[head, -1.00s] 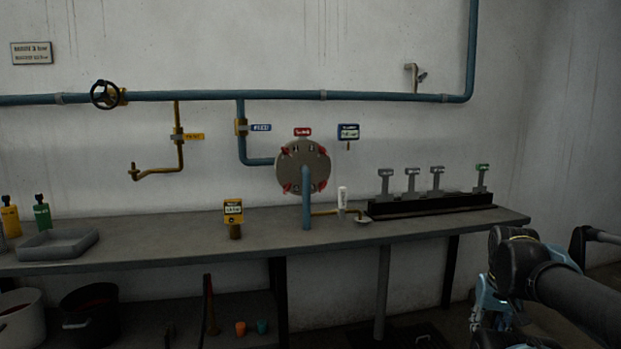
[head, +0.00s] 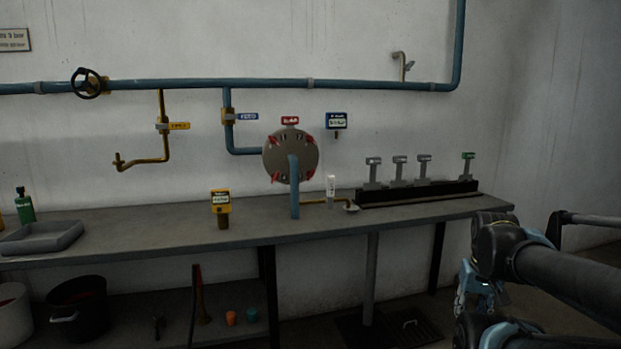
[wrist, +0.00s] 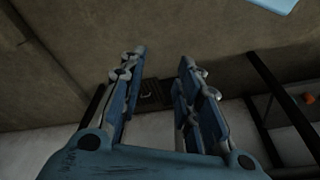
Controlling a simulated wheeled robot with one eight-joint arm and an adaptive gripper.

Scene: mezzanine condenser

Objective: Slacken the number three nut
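The round grey flange cover (head: 291,166) stands above the bench in the head view, with several red nuts or clamps around its rim, such as the upper right one (head: 309,141). Their numbers are too small to read, so I cannot tell which is number three. A blue pipe (head: 294,190) runs down from the cover's front to the bench. My gripper (wrist: 163,60) is empty in the wrist view, its two fingers apart and pointing toward the floor. In the head view it hangs at the lower right, well away from the cover.
The bench (head: 130,232) carries a yellow gauge (head: 221,203), a grey tray (head: 42,238) and a black rack (head: 420,194) with several upright tagged pieces. A white-handled valve (head: 331,188) sits right of the cover. Buckets and cups stand below. A dark floor grate (head: 405,328) lies underneath.

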